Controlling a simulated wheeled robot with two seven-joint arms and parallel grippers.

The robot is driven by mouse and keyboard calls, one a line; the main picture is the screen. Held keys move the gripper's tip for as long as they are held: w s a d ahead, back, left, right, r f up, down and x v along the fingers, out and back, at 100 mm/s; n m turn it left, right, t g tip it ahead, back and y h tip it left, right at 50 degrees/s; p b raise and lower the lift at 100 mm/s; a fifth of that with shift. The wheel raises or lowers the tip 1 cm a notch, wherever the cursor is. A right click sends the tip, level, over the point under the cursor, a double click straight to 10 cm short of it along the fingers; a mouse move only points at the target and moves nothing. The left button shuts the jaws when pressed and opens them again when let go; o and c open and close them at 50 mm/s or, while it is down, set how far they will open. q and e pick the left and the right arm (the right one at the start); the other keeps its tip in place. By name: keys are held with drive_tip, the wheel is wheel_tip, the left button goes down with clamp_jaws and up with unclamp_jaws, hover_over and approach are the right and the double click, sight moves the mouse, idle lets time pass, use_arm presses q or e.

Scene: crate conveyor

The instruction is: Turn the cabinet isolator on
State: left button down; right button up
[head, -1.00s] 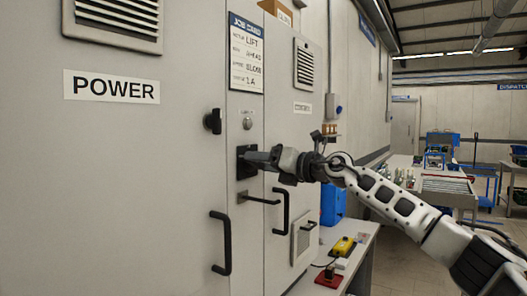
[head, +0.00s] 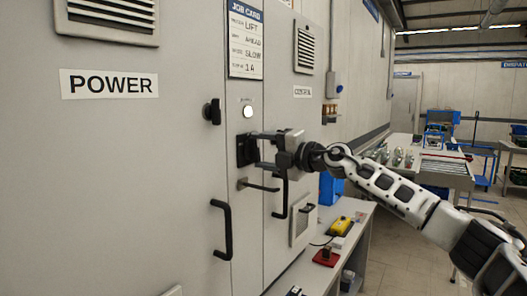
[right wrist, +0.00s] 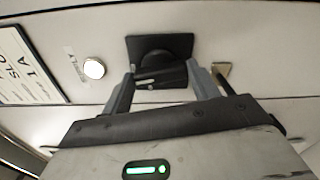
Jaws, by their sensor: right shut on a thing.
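The isolator is a black square plate (head: 242,152) with a black turning handle, on the narrow panel between the POWER door and the control door. It also shows in the right wrist view (right wrist: 180,44), where its handle (right wrist: 160,74) lies between my fingers. My right gripper (head: 257,150) is shut on this handle; in the wrist view its fingertips (right wrist: 162,76) touch both ends. A round lamp (head: 248,112) above the isolator shows bright white, also in the wrist view (right wrist: 94,68). My left gripper is not in view.
A lever (head: 262,187) sticks out just below the isolator. A black door handle (head: 222,230) and a black knob (head: 211,112) are on the POWER door. A bench (head: 318,272) with a yellow box (head: 341,227) and red block (head: 326,257) stands at the right.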

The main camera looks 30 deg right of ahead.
drive_tip(key=shift+m, duration=0.9)
drive_tip(key=o, duration=1)
drive_tip(key=shift+s, duration=0.1)
